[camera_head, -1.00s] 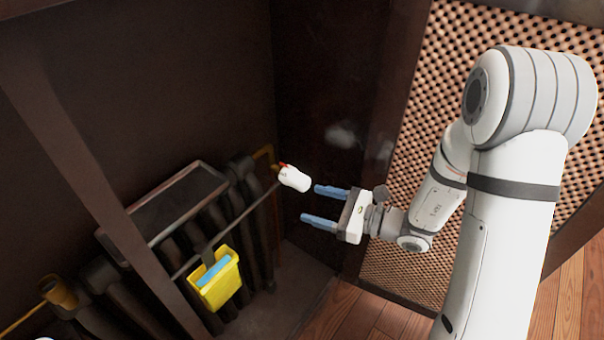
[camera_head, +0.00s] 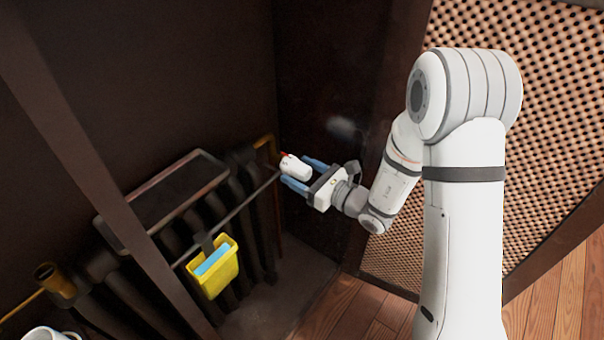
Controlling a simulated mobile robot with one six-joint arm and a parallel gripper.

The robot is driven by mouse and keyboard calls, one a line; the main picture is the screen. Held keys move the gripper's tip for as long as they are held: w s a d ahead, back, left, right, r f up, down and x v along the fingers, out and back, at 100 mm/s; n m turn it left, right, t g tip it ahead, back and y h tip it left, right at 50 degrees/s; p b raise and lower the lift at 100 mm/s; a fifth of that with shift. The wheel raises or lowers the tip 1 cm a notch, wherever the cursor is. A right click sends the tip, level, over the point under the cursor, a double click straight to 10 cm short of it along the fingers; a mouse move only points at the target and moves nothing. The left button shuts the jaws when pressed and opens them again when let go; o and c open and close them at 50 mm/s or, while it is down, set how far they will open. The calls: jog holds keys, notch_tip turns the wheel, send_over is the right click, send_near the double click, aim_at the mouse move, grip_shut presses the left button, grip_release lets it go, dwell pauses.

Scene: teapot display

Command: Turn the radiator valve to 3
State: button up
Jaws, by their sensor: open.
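The radiator valve (camera_head: 294,166) is a white knob with a red mark at its back end, at the right end of the dark radiator (camera_head: 232,190). My gripper (camera_head: 302,174) has two blue fingers, spread open. The valve knob lies between the fingers, one finger above and behind it and one below and in front. I cannot tell whether the fingers touch it. The numbers on the knob are too small to read.
A yellow container (camera_head: 214,270) with a blue item hangs on the radiator rail. A dark slanted post (camera_head: 105,190) crosses the left side. A white mug (camera_head: 50,333) shows at the bottom left. A perforated panel (camera_head: 480,215) stands at right, behind my arm.

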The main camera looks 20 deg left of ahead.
jog(key=c, duration=1)
jog(key=shift+o, duration=0.2)
jog(key=shift+r+m+p, duration=0.1)
jog(key=shift+m+p, duration=0.2)
jog(key=shift+p, duration=0.15)
jog(key=o, duration=1)
jog(key=shift+c, duration=0.2)
